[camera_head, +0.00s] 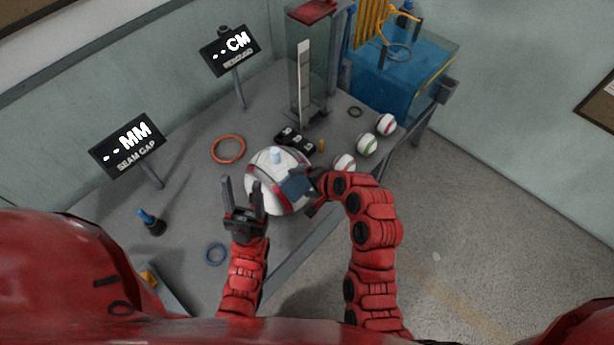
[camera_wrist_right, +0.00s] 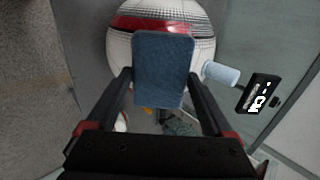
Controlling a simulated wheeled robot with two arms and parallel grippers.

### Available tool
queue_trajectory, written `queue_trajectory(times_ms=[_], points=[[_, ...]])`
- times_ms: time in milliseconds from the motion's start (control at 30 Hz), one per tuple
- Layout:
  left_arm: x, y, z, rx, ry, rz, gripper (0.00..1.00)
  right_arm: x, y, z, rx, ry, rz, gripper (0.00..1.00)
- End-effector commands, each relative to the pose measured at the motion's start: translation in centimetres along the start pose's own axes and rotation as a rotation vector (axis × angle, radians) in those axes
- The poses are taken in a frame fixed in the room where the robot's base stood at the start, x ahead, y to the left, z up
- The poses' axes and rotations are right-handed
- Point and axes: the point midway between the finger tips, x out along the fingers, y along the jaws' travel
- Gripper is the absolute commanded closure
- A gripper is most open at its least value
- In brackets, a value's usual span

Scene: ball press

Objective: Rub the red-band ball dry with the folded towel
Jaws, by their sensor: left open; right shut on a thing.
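The large white ball with a red band (camera_head: 264,165) sits on the grey table. It also shows at the top of the right wrist view (camera_wrist_right: 120,45). My right gripper (camera_head: 312,187) is shut on the folded blue towel (camera_head: 295,185), which lies against or just in front of the ball's right side. In the right wrist view the towel (camera_wrist_right: 163,70) overlaps the ball; I cannot tell whether they touch. My left gripper (camera_head: 241,186) is open and empty, its two fingers pointing up in front of the ball's left side. A light blue knob-like piece (camera_head: 275,155) shows at the ball's top.
Small balls (camera_head: 367,144) lie on the right. An orange ring (camera_head: 229,149) and a blue ring (camera_head: 216,254) lie on the left. A clear column (camera_head: 311,70) and a blue water tank (camera_head: 400,80) stand at the back. Two signs (camera_head: 127,145) stand left.

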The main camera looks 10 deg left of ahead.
Motion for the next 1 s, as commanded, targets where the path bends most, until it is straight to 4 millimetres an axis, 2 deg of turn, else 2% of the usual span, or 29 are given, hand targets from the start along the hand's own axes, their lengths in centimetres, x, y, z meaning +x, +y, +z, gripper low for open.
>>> queue_trajectory(times_ms=[100,233,733,1000], points=[[0.4,0.0,-0.1,0.0,0.0,0.0,0.48,-0.1,-0.1,0.8,-0.001,-0.002,-0.001,0.68],[0.3,0.0,-0.1,0.0,0.0,0.0,0.48,0.0,-0.1,0.8,-0.001,0.0,-0.002,0.68],[-1.1,0.1,0.2,0.0,0.0,0.0,0.48,0.1,0.0,-2.1,-0.001,0.003,-0.002,0.68],[-0.8,0.0,0.1,0.0,0.0,0.0,0.48,-0.1,-0.1,-1.6,-0.001,0.0,-0.001,0.68]])
